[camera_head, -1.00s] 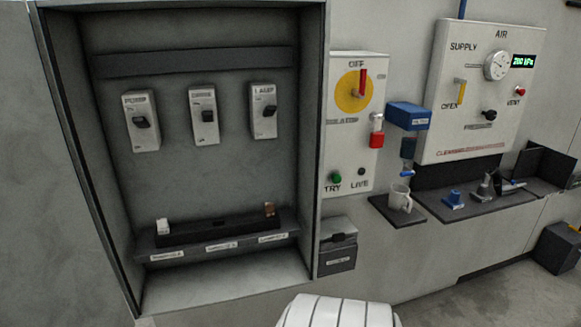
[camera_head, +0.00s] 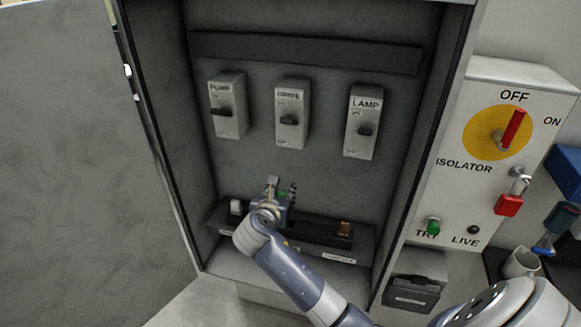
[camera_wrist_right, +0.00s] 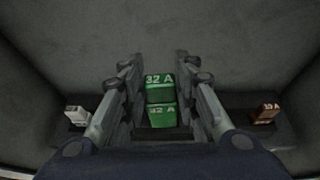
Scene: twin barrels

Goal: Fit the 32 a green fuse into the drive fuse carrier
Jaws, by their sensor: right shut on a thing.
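The green 32 A fuse (camera_wrist_right: 161,92) is between the fingers of my right gripper (camera_wrist_right: 158,68) in the right wrist view, with its printed faces showing. A bit of the green fuse (camera_head: 282,193) also shows in the head view. My right gripper (camera_head: 280,187) is shut on it, over the middle of the long dark fuse holder (camera_head: 309,231) low in the cabinet. My gripper and the fuse hide the holder's middle place, so I cannot tell whether the fuse is seated. My left gripper is out of view.
A white fuse (camera_head: 235,207) stands at the holder's left and a brown fuse (camera_head: 344,229) at its right. The pump, drive (camera_head: 291,117) and lamp switches are above. The isolator handle (camera_head: 512,129) points to OFF. Cabinet walls bound both sides; a dark bin (camera_head: 415,281) hangs outside.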

